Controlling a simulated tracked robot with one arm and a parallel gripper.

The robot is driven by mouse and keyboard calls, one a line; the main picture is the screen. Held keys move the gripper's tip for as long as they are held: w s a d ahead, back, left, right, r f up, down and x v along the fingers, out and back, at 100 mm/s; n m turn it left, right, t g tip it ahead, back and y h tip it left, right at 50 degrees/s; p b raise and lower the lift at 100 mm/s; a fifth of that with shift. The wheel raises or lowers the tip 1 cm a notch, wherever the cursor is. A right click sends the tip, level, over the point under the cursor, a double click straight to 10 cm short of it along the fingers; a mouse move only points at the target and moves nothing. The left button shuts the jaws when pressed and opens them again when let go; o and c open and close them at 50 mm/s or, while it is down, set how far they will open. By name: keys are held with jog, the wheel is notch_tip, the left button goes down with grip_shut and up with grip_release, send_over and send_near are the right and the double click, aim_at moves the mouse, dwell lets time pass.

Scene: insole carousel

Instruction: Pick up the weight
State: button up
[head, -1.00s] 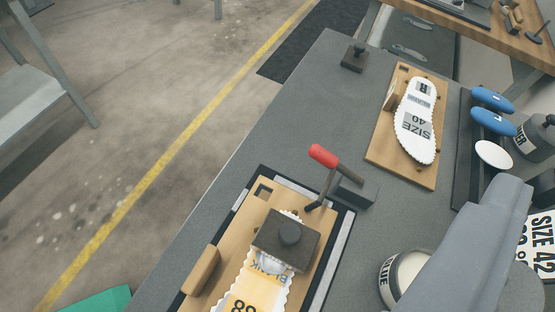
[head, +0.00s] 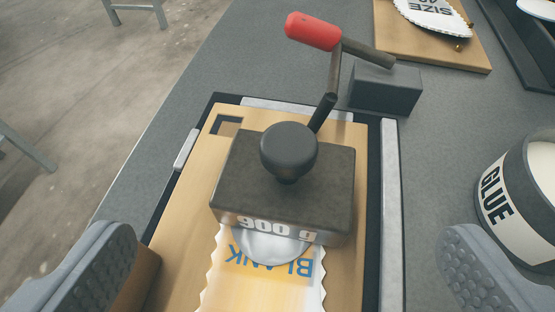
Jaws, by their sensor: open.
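The weight (head: 283,185) is a dark block with a round black knob on top and "900 g" on its near face. It rests on a blank (head: 265,290) with a zigzag edge, which lies on a wooden board (head: 190,225). A silvery round part shows under the weight's near edge. My gripper (head: 275,265) is open, with one grey ridged finger at the lower left and the other at the lower right. The weight stands ahead of the fingers, between their lines, and neither finger touches it.
A toggle clamp with a red handle (head: 313,31) stands just behind the weight, its arm close to the knob. A glue pot (head: 515,200) stands at the right, near the right finger. Another board (head: 440,52) with a size-marked insole lies at the back right.

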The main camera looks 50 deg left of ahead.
aim_at(291, 169)
jog(key=shift+b+x, duration=0.55)
jog(key=shift+x, duration=3.7)
jog(key=shift+d+f, duration=0.15)
jog(key=shift+d, duration=0.05)
jog(key=c, duration=2)
